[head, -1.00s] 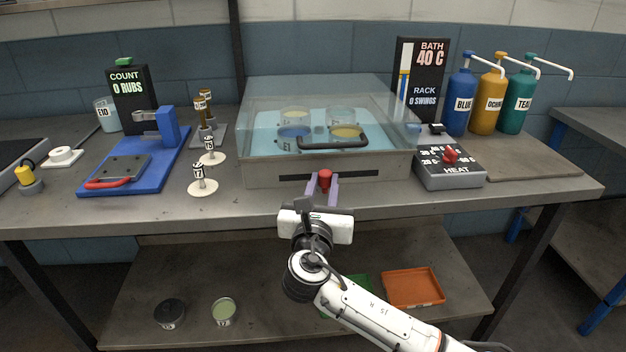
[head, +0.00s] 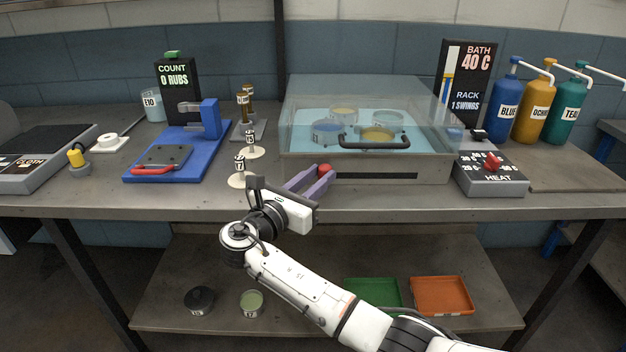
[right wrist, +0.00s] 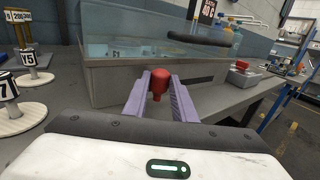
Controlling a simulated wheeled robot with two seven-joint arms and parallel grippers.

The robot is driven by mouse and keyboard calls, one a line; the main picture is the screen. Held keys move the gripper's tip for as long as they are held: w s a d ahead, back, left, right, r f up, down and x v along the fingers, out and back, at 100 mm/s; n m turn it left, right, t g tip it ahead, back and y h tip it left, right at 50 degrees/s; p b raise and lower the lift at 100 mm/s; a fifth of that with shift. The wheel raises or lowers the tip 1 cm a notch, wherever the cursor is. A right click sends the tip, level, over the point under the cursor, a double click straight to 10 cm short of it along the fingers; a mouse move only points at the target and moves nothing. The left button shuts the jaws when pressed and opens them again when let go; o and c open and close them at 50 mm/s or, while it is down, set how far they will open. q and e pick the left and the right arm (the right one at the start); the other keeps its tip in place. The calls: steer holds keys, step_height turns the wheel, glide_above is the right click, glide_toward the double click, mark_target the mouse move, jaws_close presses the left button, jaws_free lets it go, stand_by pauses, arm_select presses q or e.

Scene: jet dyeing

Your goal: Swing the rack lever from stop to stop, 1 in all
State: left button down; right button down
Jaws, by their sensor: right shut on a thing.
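The rack lever has a red knob (head: 324,170) at the front of the clear-lidded bath (head: 297,168), at the left end of its dark slot (head: 390,176). My right gripper (head: 318,179) has its two purple fingers around the knob and is shut on it. In the right wrist view the red knob (right wrist: 160,82) sits between the purple fingers (right wrist: 160,95). The display (head: 466,85) reads BATH 40 C and RACK 1 SWINGS. Several beakers stand in the bath's blue water. My left gripper is not in view.
Labelled sample stands (head: 239,177) are just left of my right gripper. A blue rubbing device (head: 190,168) stands further left. The HEAT dial box (head: 490,178) and blue, ochre and teal bottles (head: 506,105) are at the right. Green (head: 372,292) and orange (head: 441,296) trays lie on the lower shelf.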

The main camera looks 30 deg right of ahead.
stand_by(0.3)
steer(key=c, duration=1.5)
jaws_free()
steer(key=shift+o, duration=0.2)
steer(key=v, duration=1)
steer(key=shift+a, duration=0.15)
